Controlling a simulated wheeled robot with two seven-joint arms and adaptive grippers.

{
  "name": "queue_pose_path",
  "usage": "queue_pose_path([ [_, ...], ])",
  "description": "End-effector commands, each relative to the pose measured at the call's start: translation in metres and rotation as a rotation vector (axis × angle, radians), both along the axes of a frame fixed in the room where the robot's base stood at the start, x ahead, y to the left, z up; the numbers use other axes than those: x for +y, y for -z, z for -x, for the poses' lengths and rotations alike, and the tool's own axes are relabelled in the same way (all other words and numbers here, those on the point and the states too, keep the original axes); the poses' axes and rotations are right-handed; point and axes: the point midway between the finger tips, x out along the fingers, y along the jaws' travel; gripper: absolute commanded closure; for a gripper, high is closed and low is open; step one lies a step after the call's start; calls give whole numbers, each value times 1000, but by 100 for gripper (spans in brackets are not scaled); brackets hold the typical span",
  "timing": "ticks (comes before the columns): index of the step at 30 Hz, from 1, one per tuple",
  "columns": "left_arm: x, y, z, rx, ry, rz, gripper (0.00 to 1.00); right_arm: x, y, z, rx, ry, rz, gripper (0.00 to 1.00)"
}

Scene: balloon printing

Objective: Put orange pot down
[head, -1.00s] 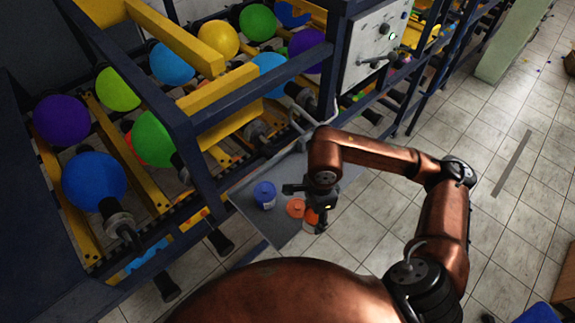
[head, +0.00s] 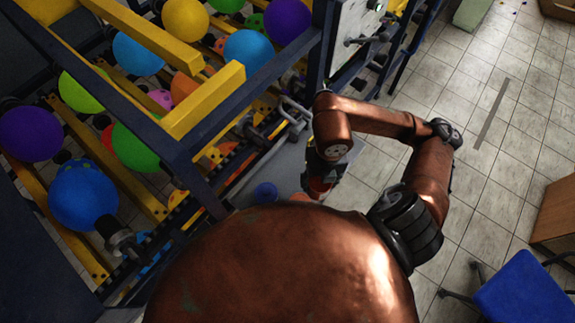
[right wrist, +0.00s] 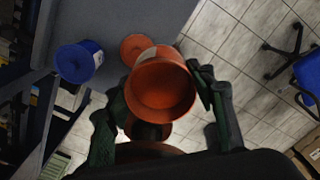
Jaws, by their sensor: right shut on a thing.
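The orange pot (right wrist: 160,90) is in the right wrist view, its open mouth towards the camera. My right gripper (right wrist: 158,110) is shut on it, with one dark green finger on each side. The pot overlaps the edge of the grey table (right wrist: 112,18); whether it touches the table I cannot tell. In the head view my right gripper (head: 322,182) is over the table's right side, and my own rounded body hides most of what lies below it. My left gripper is not in view.
The balloon machine (head: 205,110) stands along the table's left side. A blue chair (head: 522,292) is at the lower right.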

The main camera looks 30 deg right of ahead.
Motion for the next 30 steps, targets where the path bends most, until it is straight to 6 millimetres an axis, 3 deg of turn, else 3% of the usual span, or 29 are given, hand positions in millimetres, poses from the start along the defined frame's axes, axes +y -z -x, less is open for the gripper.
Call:
queue_pose_path([
  [9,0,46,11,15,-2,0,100,1,16,-24,-4,14,4,80],
  [19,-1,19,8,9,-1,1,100,12,40,-92,2,12,-2,80],
  [24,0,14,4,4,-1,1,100,15,72,-116,2,11,-2,80],
  [30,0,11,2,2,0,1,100,16,89,-129,0,10,-1,80],
])
